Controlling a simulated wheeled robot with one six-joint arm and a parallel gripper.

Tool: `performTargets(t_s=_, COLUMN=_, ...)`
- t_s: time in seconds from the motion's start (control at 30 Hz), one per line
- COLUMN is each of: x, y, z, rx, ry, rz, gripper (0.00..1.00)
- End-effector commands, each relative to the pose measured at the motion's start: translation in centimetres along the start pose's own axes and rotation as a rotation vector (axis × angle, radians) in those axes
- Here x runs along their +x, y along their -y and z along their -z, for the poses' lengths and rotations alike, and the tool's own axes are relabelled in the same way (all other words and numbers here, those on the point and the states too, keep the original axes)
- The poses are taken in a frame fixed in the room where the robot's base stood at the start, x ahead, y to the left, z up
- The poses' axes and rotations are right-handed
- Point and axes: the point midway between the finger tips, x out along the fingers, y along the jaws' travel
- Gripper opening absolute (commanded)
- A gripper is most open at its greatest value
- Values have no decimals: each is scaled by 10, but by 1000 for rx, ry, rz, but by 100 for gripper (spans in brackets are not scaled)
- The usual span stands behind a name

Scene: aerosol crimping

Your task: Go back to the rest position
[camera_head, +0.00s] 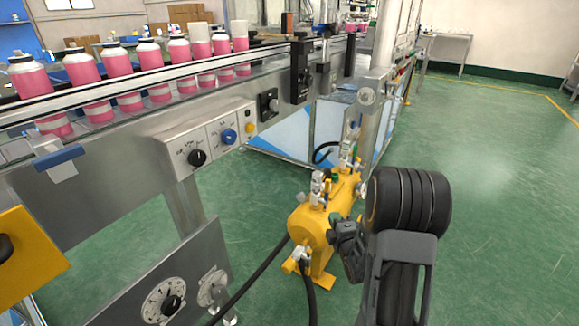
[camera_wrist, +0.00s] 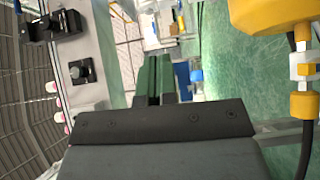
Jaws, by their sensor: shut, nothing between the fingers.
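My gripper (camera_head: 336,219) is in the lower middle of the head view, its dark body partly beside my black arm joint. It appears in front of the yellow tank (camera_head: 313,225), and I cannot tell how far apart they are. In the wrist view my gripper's dark green fingers (camera_wrist: 157,64) are together, with nothing between them.
A steel conveyor line (camera_head: 130,155) carries several pink-and-white bottles (camera_head: 82,67) at left. Its control panel has a black knob (camera_head: 198,158) and a blue knob (camera_head: 229,136). Black hoses (camera_head: 262,268) hang near the tank. The green floor (camera_head: 500,180) at right is clear.

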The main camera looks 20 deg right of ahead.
Motion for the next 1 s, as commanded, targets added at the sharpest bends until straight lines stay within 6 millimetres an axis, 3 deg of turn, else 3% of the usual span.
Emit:
performTargets(t_s=0.17, x=2, y=-22, z=4, rx=30, ry=3, rz=30, gripper=0)
performTargets(t_s=0.27, x=5, y=-58, z=10, rx=98, ry=20, rz=99, gripper=0)
performTargets(t_s=0.47, x=-2, y=-159, z=32, rx=351, ry=123, rz=317, gripper=0)
performTargets(t_s=0.67, x=-36, y=-255, z=59, rx=653, ry=299, rz=530, gripper=0)
performTargets(t_s=0.8, x=-74, y=-321, z=82, rx=864, ry=447, rz=662, gripper=0)
performTargets(t_s=1.0, x=-135, y=-396, z=113, rx=1106, ry=659, rz=824, gripper=0)
